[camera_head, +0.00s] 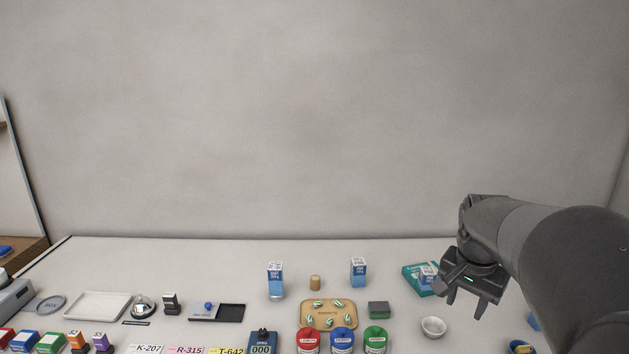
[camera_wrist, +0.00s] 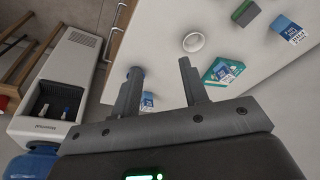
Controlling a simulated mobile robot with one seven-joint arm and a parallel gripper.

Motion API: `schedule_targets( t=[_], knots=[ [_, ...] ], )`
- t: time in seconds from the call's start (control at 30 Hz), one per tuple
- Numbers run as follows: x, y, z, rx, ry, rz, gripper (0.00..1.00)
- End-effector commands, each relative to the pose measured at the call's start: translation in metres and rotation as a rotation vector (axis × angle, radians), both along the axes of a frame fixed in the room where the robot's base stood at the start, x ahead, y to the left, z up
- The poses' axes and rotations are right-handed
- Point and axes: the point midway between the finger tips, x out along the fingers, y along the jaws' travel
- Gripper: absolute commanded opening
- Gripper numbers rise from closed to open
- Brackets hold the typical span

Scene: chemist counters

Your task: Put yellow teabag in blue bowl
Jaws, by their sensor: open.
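A small dark blue item that looks like a bowl (camera_head: 521,348) is at the bottom edge of the head view, partly cut off. Something yellow shows in or on it; I cannot tell whether it is the yellow teabag. No separate teabag can be made out in either view. My gripper (camera_head: 476,309) is open and empty, above the right part of the counter.
A small white bowl (camera_head: 433,328) stands left of my gripper. A teal box (camera_head: 418,280) lies behind it. A light blue box (camera_head: 534,321) is partly hidden by my arm. A tan tray (camera_head: 347,325) with green-white capsules and red, blue and green jars (camera_head: 343,341) stand in the middle.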

Motion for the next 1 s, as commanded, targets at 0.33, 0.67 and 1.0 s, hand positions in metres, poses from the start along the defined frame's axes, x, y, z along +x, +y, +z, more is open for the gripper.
schedule_targets(
  t=[0.33,0.67,1.0],
  knots=[
    [-0.084,0.088,0.017,-0.084,-0.101,0.384,0.41],
    [-0.155,0.135,0.001,-0.141,-0.197,0.697,0.41],
    [-0.172,0.144,-0.007,-0.156,-0.222,0.781,0.41]
  ],
)
